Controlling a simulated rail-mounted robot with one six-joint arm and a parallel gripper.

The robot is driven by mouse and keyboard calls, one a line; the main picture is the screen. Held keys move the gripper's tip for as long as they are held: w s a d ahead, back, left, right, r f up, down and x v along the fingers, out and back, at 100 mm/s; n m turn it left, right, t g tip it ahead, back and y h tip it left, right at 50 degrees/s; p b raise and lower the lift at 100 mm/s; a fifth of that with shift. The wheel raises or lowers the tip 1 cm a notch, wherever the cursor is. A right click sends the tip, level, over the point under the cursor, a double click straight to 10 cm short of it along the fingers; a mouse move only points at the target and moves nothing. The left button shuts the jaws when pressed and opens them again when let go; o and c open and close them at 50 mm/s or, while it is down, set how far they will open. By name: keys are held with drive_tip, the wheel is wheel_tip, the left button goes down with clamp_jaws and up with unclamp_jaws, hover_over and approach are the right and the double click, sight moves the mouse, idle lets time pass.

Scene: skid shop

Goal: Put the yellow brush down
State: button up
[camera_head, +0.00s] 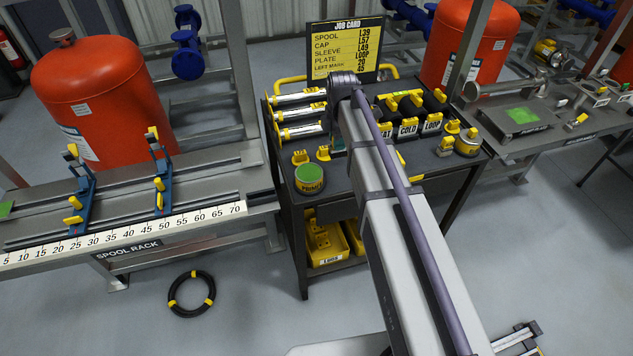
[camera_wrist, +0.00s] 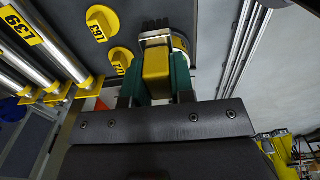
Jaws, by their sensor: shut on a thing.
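The yellow brush (camera_wrist: 157,65) shows in the wrist view, with its black bristles pointing to the top of that view. My gripper (camera_wrist: 155,80) is shut on its yellow body between two green fingers. The brush is over or close to the grey cart top; I cannot tell whether it touches. A round tin (camera_wrist: 181,44) is just behind the bristles in the wrist view. In the head view my arm hides most of the gripper and the brush. The cart top (camera_head: 365,185) is there, with a green-topped tin (camera_head: 309,178) at its front left.
Steel spools (camera_head: 300,115) lie on the cart's left side, and yellow caps (camera_wrist: 103,22) sit near the brush. Labelled loop and cold bins (camera_head: 432,126) and another tin (camera_head: 467,143) are at the right. The job card (camera_head: 345,50) stands behind. Some cart top at the front looks bare.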

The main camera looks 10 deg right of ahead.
sight(340, 156)
drive_tip(key=f+b, duration=0.6)
drive_tip(key=f, duration=0.1)
drive_tip(key=shift+w+d+b, duration=0.1)
drive_tip(key=shift+d+b, duration=0.3)
wheel_tip(340, 156, down, 4)
drive_tip(key=b, duration=0.3)
drive_tip(key=shift+r+b, duration=0.2)
drive_tip(key=shift+b, duration=0.2)
drive_tip(key=o, duration=0.8)
drive_tip(key=shift+r, duration=0.15)
